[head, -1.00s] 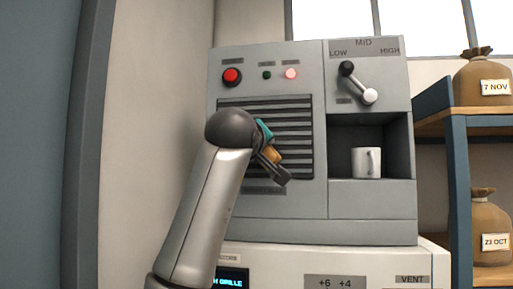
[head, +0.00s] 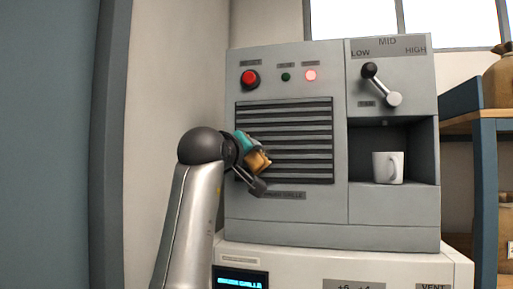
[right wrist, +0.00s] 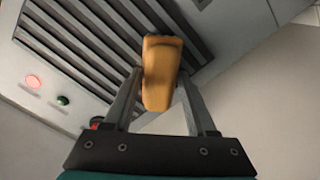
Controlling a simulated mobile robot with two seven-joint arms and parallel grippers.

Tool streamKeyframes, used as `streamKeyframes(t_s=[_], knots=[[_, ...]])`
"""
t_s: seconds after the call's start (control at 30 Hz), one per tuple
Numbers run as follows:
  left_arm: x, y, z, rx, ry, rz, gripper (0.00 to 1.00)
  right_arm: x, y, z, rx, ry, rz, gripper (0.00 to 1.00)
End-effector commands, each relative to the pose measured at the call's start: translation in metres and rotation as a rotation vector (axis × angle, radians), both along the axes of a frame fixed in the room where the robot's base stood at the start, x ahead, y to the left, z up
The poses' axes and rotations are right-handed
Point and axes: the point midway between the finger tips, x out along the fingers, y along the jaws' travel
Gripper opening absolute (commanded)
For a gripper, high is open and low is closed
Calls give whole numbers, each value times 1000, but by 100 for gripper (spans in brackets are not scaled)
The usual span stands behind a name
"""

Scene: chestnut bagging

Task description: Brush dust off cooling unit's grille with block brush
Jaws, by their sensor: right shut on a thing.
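The cooling unit (head: 290,207) is a grey cabinet, and its grille (head: 300,140) of dark horizontal slats is on the left of its front. My right gripper (head: 254,172) is at the grille's lower left, shut on the block brush (head: 258,160), an orange-brown block. In the right wrist view the brush (right wrist: 162,75) sits between the two fingers, with the grille (right wrist: 95,35) behind it. The brush's bristles are hidden, and I cannot tell whether they touch the slats. No dust can be made out. My left gripper is not in view.
Above the grille are a red button (head: 250,78) and small lamps. A lever (head: 380,84) is at the upper right, over a recess holding a white mug (head: 388,167). A blue-framed shelf with sacks stands at right. A wall is close on the left.

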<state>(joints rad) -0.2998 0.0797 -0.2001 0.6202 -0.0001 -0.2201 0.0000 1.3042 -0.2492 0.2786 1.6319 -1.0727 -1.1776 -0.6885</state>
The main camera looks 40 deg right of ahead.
Motion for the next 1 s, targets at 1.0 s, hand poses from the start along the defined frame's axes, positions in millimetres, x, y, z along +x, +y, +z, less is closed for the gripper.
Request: streamKeyframes(t_s=[1.0], knots=[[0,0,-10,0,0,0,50,-31,45,-1,0,-1,2,12]])
